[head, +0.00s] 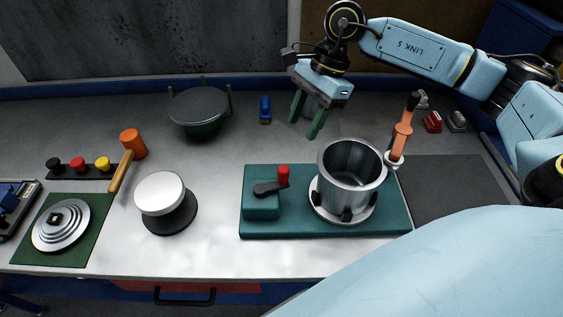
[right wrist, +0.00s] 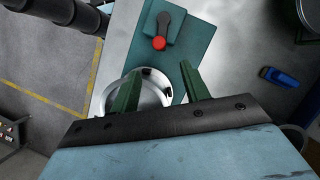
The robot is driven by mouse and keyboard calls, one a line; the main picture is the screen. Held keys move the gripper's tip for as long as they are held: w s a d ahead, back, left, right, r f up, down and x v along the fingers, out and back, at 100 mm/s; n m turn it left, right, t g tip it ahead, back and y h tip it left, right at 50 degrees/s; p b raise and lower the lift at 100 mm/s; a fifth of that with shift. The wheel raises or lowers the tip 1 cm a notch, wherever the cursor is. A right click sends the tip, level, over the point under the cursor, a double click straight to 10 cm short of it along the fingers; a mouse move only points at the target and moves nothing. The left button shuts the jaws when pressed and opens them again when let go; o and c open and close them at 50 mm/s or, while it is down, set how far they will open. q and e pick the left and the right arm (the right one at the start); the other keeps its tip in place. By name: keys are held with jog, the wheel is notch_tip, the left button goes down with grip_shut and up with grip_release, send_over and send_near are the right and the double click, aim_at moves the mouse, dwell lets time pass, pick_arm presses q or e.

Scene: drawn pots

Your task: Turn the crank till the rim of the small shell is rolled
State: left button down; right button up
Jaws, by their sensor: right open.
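The small shell (head: 352,163), an open-topped bare metal pot, stands upright in a round clamp at the right of a teal base (head: 282,229). The crank, a dark arm (head: 266,188) with a red knob (head: 283,172), sits on the block at the base's left. A tool with an orange handle (head: 402,135) stands close against the shell's right side. My right gripper (head: 308,117) is open and empty, above the table behind the base, apart from the crank. In the right wrist view the red knob (right wrist: 159,43) lies beyond the open fingers (right wrist: 158,88). My left gripper is not in view.
A lidded green pot (head: 200,108) and a blue item (head: 265,109) stand at the back. A mallet (head: 128,160), a white-topped stand (head: 162,196) and a stepped metal disc (head: 62,224) are at left. A dark mat (head: 455,182) lies bare at right.

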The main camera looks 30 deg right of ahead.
aim_at(285, 167)
jog(key=p+x, duration=0.2)
jog(key=x, duration=1.1)
jog(key=shift+s+a, duration=0.1)
grip_shut()
